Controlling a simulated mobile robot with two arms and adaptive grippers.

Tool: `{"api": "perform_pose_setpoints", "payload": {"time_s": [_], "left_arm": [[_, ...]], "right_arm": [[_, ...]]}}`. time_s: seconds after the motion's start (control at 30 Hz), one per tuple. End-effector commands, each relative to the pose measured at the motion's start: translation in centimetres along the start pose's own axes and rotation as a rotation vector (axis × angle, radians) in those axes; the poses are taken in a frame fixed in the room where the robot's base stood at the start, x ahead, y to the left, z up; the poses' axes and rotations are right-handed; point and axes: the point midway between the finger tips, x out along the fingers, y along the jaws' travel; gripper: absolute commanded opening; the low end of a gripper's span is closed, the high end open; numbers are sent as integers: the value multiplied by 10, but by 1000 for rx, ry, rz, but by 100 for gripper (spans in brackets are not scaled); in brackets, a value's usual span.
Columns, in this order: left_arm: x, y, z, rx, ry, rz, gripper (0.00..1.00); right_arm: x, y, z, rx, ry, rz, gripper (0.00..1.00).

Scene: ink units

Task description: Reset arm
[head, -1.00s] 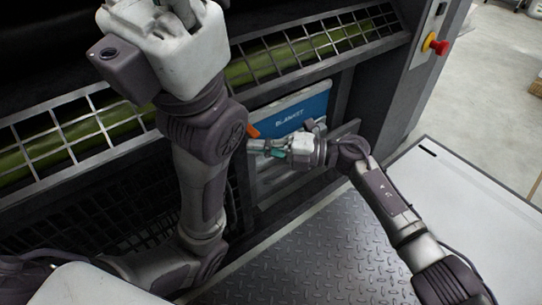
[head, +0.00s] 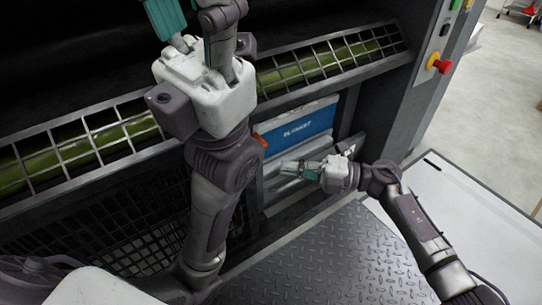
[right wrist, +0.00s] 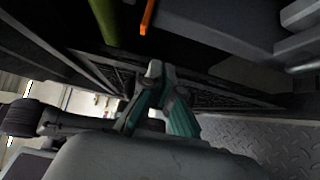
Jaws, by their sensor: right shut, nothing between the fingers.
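My left arm comes up from the lower left in the head view. Its gripper (head: 195,18) is at the top, with its two teal-padded fingers spread apart and nothing seen between them; the upper ends are cut off by the frame. My right gripper (head: 288,166) points left, in front of the machine and just below the blue "BLANKET" panel (head: 298,131). It is shut and empty. In the right wrist view its teal fingers (right wrist: 156,70) meet at the tips.
A grid guard (head: 100,140) over a green roller runs across the machine. A red emergency knob (head: 439,64) is on the right-hand post. Below are a tread-plate step (head: 310,260) and a pale platform (head: 470,205). Open floor (head: 510,100) lies at the right.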

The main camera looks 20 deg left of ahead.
Motion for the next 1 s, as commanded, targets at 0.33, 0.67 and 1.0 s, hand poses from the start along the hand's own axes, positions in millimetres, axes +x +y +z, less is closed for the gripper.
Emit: {"api": "perform_pose_setpoints", "payload": {"time_s": [0.33, 0.67, 1.0], "left_arm": [[-10, -4, 13, -8, -65, -24, 44], [-12, -5, 15, -10, -78, -30, 44], [-30, -10, 26, -29, -218, -82, 44]], "right_arm": [[-56, 0, -1, 3, 1, -1, 0], [-55, 9, -11, 10, 8, 50, 0], [-62, 192, -127, 139, -16, 785, 0]]}}
